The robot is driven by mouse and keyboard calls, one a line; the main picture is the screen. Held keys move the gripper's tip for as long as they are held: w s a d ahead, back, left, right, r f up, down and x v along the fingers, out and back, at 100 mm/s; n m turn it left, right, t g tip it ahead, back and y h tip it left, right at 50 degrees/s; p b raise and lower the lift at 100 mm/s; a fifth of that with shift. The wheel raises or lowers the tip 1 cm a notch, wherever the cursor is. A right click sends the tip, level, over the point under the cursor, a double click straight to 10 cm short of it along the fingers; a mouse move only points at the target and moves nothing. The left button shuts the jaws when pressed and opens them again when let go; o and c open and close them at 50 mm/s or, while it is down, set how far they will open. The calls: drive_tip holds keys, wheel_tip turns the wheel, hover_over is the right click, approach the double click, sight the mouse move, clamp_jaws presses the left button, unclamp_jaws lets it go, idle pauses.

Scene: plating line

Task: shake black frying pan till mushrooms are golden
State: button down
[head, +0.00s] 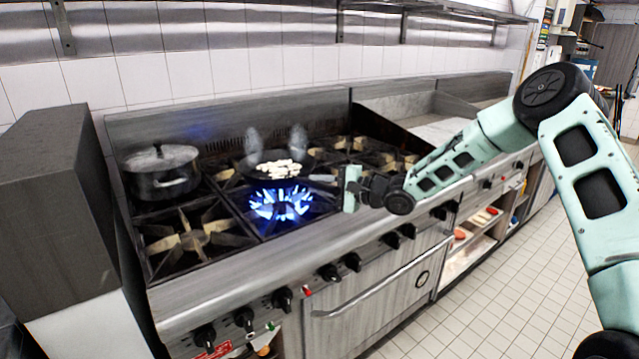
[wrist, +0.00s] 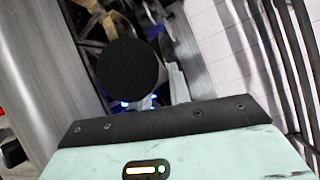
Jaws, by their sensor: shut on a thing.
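The black frying pan (head: 304,161) is in the head view, above or just behind a lit burner with blue flames (head: 280,204). I cannot tell how high it is over the grate. Pale, cream-white mushroom pieces (head: 278,168) lie in its middle, with no clear golden colour. My gripper (head: 343,183) is at the right end of the pan's handle (head: 322,178) and is shut on it. In the wrist view, a round black shape (wrist: 131,78) is in front of my gripper and hides part of the stove; I cannot tell which part it is.
A lidded steel pot (head: 160,173) stands on the left rear burner. The front left burner (head: 192,240) is empty and unlit. Whitish wisps (head: 297,140) rise above the pan. Knobs (head: 330,272) line the stove front, and a shelf (head: 440,10) hangs on the wall.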

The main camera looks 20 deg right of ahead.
drive_tip(key=shift+f+b, duration=1.6)
drive_tip(key=shift+f, duration=2.5)
idle(3.6)
